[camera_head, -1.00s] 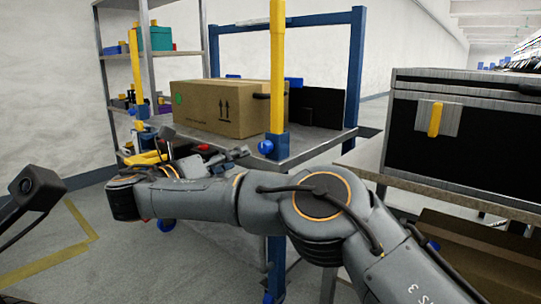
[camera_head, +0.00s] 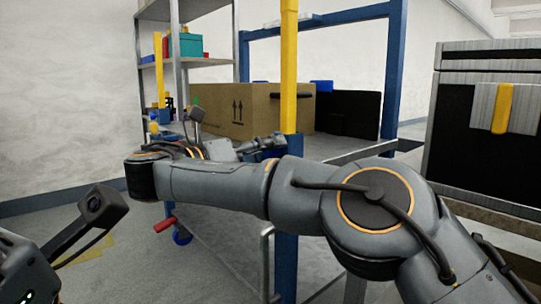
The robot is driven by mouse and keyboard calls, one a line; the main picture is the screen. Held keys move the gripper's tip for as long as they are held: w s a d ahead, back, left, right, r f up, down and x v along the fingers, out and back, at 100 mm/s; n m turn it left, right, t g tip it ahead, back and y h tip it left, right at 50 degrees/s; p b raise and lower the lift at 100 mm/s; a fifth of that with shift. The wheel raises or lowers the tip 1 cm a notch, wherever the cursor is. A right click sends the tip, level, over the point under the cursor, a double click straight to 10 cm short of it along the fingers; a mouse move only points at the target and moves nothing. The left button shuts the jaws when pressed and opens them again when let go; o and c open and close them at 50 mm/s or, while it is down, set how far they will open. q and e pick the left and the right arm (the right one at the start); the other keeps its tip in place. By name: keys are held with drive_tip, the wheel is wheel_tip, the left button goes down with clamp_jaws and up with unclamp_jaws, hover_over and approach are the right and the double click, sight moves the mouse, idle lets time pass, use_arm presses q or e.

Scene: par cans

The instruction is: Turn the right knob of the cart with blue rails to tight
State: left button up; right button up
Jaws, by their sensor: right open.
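The cart with blue rails (camera_head: 321,21) stands ahead, its front yellow post (camera_head: 289,65) set in a blue corner post (camera_head: 287,260). The right knob, blue, is on the front corner below the yellow post. It is mostly or wholly hidden behind my right gripper (camera_head: 271,146), so its setting cannot be read. My right arm reaches in from the right and bends back, so the gripper points right toward this corner. The gripper is open; whether its fingers touch the knob cannot be told. Only my left wrist part with its camera shows at lower left; the left gripper's fingers are out of view.
A cardboard box (camera_head: 238,107) and a black panel (camera_head: 349,111) stand on the cart. A metal shelf (camera_head: 203,66) is behind at left.

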clamp_jaws()
